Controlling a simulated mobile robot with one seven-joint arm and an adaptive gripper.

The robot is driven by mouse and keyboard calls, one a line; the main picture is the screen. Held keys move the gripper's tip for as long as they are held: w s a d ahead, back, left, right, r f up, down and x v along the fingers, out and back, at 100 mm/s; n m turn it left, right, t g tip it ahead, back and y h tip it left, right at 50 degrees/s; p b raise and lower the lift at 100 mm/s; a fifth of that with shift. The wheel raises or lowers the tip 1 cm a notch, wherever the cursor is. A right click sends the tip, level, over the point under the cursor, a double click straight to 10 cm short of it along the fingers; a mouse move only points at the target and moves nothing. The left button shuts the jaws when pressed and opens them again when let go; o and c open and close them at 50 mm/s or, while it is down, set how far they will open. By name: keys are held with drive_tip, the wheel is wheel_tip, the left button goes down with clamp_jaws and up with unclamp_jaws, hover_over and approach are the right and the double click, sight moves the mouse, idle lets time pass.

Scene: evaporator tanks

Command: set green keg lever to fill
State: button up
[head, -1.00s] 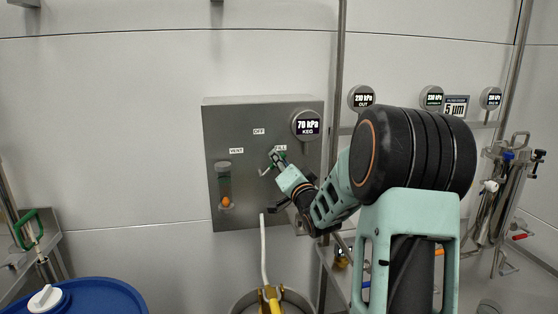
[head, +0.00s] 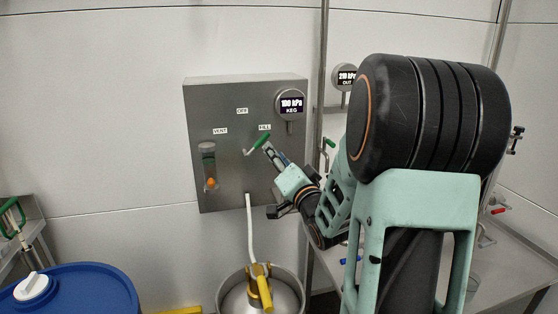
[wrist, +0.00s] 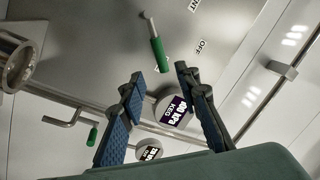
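The green keg lever (head: 260,142) is on the grey metal panel (head: 230,160). Its green handle points up and right, just below the FILL label. In the wrist view the green handle (wrist: 159,55) has its end between or just beyond my fingertips. My gripper (head: 268,149) is at the lever's lower right. In the wrist view my gripper (wrist: 160,74) is open, with a clear gap between its two blue-padded fingers, neither visibly touching the handle. The round gauge (head: 291,104) marked KEG reads about 100 kPa; it also shows in the wrist view (wrist: 174,108).
A steel keg (head: 232,300) with a yellow coupler (head: 262,285) and white hose stands below the panel. A blue drum (head: 80,290) is at lower left. A vertical pipe (head: 319,80) and a steel table (head: 510,265) are right of the panel.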

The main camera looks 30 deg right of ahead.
drive_tip(key=shift+s+f, duration=0.15)
drive_tip(key=shift+s, duration=0.95)
drive_tip(key=shift+a, duration=0.1)
